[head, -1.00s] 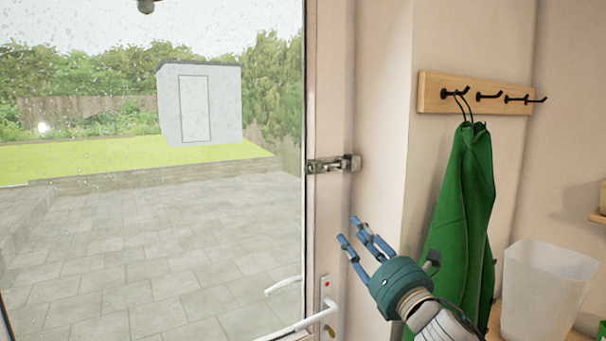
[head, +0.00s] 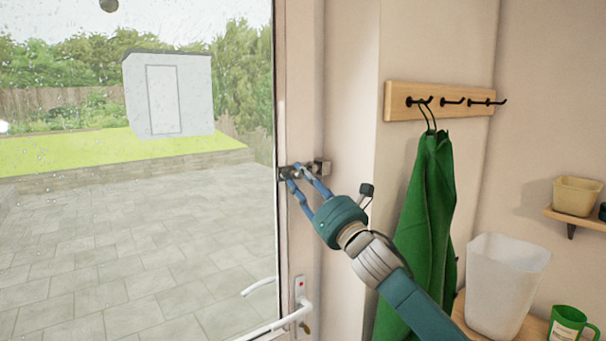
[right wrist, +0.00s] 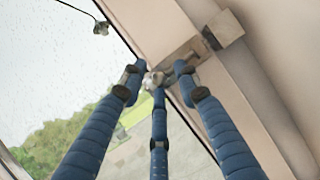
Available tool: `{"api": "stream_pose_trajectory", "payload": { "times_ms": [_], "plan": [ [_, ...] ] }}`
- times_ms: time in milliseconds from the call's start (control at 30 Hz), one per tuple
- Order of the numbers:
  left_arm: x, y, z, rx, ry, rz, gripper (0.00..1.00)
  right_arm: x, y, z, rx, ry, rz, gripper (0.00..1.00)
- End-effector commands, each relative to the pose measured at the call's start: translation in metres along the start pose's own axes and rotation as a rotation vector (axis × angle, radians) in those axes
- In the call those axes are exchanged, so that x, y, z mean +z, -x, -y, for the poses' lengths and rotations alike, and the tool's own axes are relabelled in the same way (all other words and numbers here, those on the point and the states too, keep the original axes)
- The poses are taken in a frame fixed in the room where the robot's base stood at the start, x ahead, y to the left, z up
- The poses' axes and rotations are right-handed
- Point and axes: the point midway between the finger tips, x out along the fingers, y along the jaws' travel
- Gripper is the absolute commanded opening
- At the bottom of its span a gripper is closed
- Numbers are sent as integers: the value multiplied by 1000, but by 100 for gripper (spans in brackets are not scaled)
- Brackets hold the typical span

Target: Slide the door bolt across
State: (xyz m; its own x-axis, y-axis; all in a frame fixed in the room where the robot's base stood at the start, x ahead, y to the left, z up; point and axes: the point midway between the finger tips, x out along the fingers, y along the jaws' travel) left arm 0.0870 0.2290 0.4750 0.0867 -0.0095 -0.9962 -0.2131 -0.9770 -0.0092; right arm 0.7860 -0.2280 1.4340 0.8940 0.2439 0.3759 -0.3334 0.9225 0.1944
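The metal door bolt sits on the white door's edge (head: 296,90), partly hidden by my fingers in the head view. Its keeper block (head: 322,166) is on the frame to the right. In the right wrist view the bolt plate (right wrist: 182,57) and round knob (right wrist: 153,81) show, with the keeper (right wrist: 224,29) beyond. My right gripper (head: 292,171) is at the bolt. Its three blue fingers (right wrist: 158,76) stand around the knob, spread, with small gaps visible at the sides. Whether the middle finger touches the knob I cannot tell. My left gripper is out of view.
A door handle (head: 290,320) sits below the bolt. Right of the frame, a green cloth (head: 425,215) hangs from a hook rail (head: 440,101). A white bin (head: 505,285), a green mug (head: 570,325) and a shelf pot (head: 577,195) stand farther right.

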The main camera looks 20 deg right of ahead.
Motion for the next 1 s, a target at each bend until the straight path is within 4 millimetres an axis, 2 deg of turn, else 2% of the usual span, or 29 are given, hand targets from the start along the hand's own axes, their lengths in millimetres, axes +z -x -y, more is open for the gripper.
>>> {"api": "stream_pose_trajectory", "payload": {
  "times_ms": [267,300,433,467,667,900,1000],
  "plan": [
    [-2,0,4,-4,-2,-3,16,-1,-2,0,0,-1,0,32],
    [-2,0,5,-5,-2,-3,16,-1,-2,0,0,-1,0,28],
    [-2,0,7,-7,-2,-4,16,0,-2,0,0,-1,0,2],
    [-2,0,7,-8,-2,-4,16,0,-2,0,0,-1,0,0],
    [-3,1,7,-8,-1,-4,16,1,-2,2,-1,0,1,0],
    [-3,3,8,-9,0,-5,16,8,-5,34,-3,4,2,0],
    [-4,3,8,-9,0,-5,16,9,-5,39,-2,0,3,0]
  ]
}}
